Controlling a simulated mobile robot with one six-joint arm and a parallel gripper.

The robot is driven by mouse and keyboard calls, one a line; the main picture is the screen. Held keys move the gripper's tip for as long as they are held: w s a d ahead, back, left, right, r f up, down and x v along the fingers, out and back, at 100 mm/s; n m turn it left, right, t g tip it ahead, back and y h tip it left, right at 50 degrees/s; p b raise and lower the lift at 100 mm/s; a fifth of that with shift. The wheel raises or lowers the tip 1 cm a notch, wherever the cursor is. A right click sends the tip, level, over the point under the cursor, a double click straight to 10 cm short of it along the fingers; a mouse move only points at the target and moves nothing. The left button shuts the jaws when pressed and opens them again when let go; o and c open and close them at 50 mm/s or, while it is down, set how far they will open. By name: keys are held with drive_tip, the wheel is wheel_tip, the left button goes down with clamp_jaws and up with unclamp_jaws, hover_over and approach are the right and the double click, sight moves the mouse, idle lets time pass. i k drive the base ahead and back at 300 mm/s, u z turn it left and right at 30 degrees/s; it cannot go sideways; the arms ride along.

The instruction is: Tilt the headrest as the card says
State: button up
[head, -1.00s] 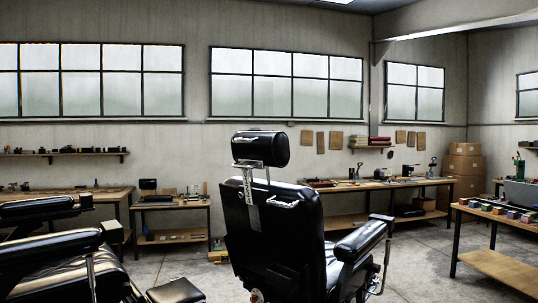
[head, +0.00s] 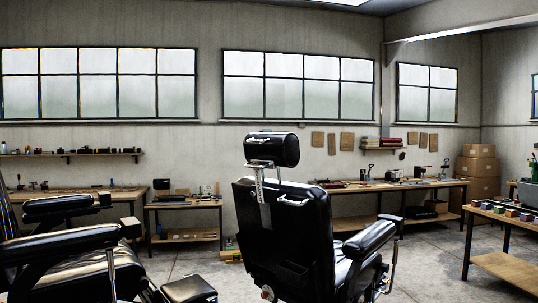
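The headrest (head: 271,149) is a black padded roll on top of a black barber chair (head: 285,225), seen from behind near the middle of the head view. A metal bracket (head: 261,178) joins it to the backrest, with a metal handle (head: 294,201) beside it. The headrest looks roughly level from side to side; its forward or backward tilt is hard to tell from here. No card can be made out. My gripper is not in view.
Another black chair (head: 75,265) stands at the lower left. Workbenches (head: 400,186) line the back wall. A table with coloured blocks (head: 510,212) is at the right, with cardboard boxes (head: 478,175) behind. Concrete floor shows right of the middle chair.

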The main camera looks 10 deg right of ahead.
sight(284, 149)
drive_tip(key=u, duration=0.05)
drive_tip(key=i, duration=0.95)
drive_tip(key=u, duration=0.15)
drive_tip(key=k, duration=0.2)
drive_tip(key=u, duration=1.2)
